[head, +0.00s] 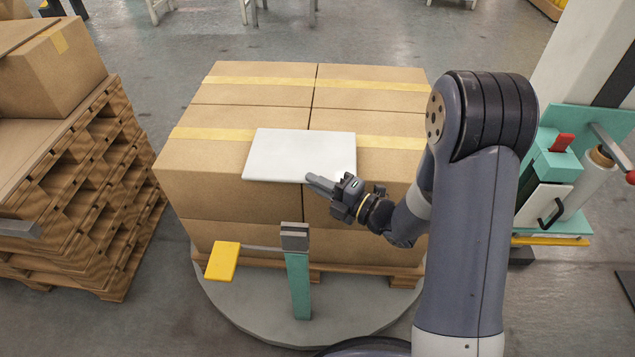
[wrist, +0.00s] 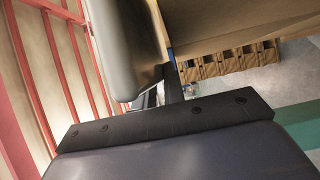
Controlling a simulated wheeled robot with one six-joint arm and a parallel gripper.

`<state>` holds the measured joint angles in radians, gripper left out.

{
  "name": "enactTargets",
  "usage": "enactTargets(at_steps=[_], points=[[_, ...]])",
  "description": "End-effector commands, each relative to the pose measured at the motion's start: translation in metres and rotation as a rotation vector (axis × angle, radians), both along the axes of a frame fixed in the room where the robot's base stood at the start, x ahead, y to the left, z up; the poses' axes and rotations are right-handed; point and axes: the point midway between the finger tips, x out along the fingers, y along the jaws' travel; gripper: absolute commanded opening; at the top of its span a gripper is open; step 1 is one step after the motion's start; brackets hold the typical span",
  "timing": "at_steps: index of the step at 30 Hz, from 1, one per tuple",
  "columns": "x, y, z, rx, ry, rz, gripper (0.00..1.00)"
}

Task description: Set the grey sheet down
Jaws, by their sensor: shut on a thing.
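The grey sheet (head: 300,152), pale and almost white in the head view, is a flat, roughly square panel over the front middle of the box stack's top. My gripper (head: 313,181) is at the sheet's front edge, reaching in from the right, and is shut on it. In the wrist view the sheet (wrist: 128,40) is a grey slab seen close up at the upper left, beside the dark fingers (wrist: 174,82). Whether the sheet touches the box tops or hangs just above them I cannot tell. The fingers partly hide its front edge.
Taped cardboard boxes (head: 222,190) stand on a pallet on a round turntable (head: 240,307). A teal post (head: 298,285) with a yellow plate (head: 222,261) is in front. Stacked pallets (head: 75,210) are at left. A teal wrapping unit (head: 553,165) is at right.

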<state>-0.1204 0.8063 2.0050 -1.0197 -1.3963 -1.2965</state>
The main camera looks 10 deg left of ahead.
Motion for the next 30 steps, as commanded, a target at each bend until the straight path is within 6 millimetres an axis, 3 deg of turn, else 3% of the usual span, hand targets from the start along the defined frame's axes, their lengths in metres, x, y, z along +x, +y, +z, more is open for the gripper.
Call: enactTargets(at_steps=[26, 27, 30], points=[[0.0, 0.0, -0.013, 0.001, 0.0, 0.0, 0.0], [0.0, 0.0, -0.012, 0.001, 0.0, 0.0, 0.13], [0.0, 0.0, -0.012, 0.001, 0.0, 0.0, 0.21]])
